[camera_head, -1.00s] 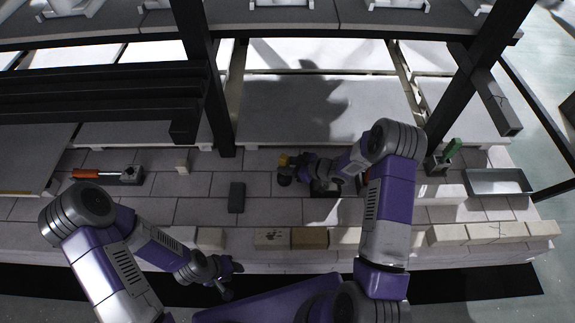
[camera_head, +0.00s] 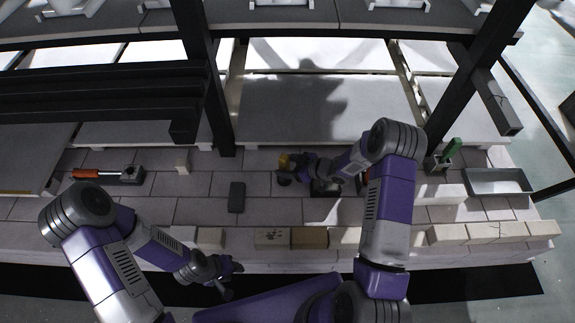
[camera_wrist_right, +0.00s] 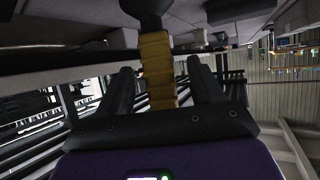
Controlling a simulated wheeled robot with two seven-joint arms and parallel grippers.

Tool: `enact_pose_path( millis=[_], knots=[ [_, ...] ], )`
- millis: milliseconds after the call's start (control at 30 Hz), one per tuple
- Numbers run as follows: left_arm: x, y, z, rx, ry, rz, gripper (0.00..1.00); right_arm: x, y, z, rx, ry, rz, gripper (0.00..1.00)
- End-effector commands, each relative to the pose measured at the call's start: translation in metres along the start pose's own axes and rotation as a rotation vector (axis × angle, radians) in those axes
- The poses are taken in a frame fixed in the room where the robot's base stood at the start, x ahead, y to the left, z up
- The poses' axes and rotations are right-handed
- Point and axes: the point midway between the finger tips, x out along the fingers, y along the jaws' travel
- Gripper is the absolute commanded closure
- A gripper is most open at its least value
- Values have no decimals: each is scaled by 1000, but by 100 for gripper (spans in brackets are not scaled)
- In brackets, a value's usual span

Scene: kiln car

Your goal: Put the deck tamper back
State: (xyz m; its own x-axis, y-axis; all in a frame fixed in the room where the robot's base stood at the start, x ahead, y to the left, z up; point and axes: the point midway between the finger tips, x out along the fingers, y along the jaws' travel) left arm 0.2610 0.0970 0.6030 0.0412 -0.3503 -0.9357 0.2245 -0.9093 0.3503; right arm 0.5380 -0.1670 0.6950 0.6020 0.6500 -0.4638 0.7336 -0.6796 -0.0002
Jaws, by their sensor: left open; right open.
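A tool with a ribbed yellow handle (camera_head: 284,159) and a dark end, apparently the deck tamper, is at my right gripper (camera_head: 292,168), above the brick deck. In the right wrist view its yellow handle (camera_wrist_right: 156,68) lies between the two dark fingers of my right gripper (camera_wrist_right: 160,85). The fingers are open, with a gap on each side of the handle. A dark block or base (camera_head: 325,189) is partly hidden under the right wrist. I cannot tell whether the tool touches it. My left gripper (camera_head: 226,287) is open and empty at the deck's front edge.
An orange-handled tool (camera_head: 88,174) lies on the deck at left. A dark block (camera_head: 237,197) lies mid-deck. A green-handled item (camera_head: 451,149) and a grey tray (camera_head: 497,182) are at right. Dark posts (camera_head: 208,90) rise behind. Pale bricks (camera_head: 484,232) line the front.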

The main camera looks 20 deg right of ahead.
Motion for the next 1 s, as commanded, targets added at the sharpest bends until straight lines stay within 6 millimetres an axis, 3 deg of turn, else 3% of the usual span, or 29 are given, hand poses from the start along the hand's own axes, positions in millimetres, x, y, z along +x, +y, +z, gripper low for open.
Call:
enact_pose_path(
  millis=[1000],
  knots=[
    [-20, 7, 1, 0, 0, 0, 57, -37, 1, -1, -1, 1, 1, 34]
  ],
)
